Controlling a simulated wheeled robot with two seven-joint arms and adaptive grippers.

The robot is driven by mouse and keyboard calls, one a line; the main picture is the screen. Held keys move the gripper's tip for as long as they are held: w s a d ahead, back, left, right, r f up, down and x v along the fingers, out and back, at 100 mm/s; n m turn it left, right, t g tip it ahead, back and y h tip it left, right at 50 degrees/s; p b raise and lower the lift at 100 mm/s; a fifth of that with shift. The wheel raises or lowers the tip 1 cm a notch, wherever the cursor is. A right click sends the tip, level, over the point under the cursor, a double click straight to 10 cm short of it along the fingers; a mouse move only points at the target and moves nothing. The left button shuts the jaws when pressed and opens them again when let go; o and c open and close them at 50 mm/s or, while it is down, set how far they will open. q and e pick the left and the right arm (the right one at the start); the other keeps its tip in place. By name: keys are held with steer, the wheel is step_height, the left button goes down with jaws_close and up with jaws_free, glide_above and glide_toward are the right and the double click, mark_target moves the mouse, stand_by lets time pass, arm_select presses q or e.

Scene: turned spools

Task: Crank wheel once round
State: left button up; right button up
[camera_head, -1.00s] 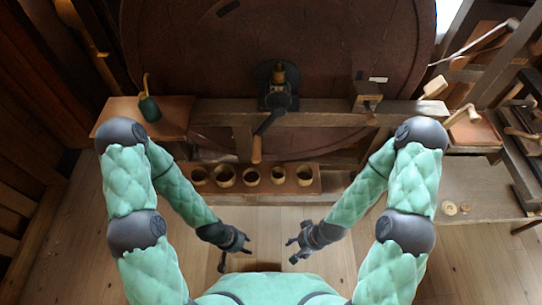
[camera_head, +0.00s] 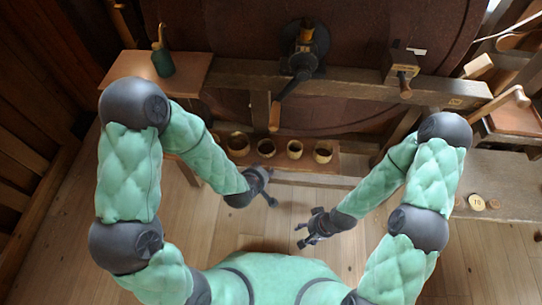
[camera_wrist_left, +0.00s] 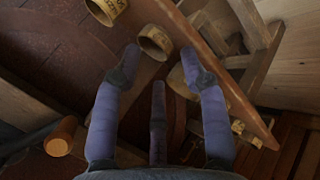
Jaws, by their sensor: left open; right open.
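The large dark brown wheel (camera_head: 225,30) fills the back of the head view. At its middle is a black hub (camera_head: 304,45) with a crank arm (camera_head: 291,85) angling down left to a wooden crank handle (camera_head: 274,117). My left gripper (camera_head: 272,190) is open and empty, below the handle in the picture and apart from it. In the left wrist view its fingers (camera_wrist_left: 160,60) are spread, and a wooden cylinder (camera_wrist_left: 62,137), apparently the crank handle, lies to their left. My right gripper (camera_head: 303,235) is open and empty, low and further right.
A shelf of round wooden cups (camera_head: 295,150) lies under the wheel; cups (camera_wrist_left: 155,42) also show near the left fingertips. A wooden beam (camera_head: 360,85) crosses before the wheel. A green bottle (camera_head: 162,62) stands on the left board. Discs (camera_head: 477,202) lie right. The floor is clear.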

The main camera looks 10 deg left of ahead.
arm_select(q)
step_height(320, 180, up, 13)
steer(key=d+n+t+y+b, duration=0.2)
steer(key=n+t+b, duration=0.7)
steer(key=n, duration=0.7)
steer(key=shift+w+d, duration=0.35)
steer(key=shift+w, duration=0.05)
steer(key=shift+w+f, duration=0.1)
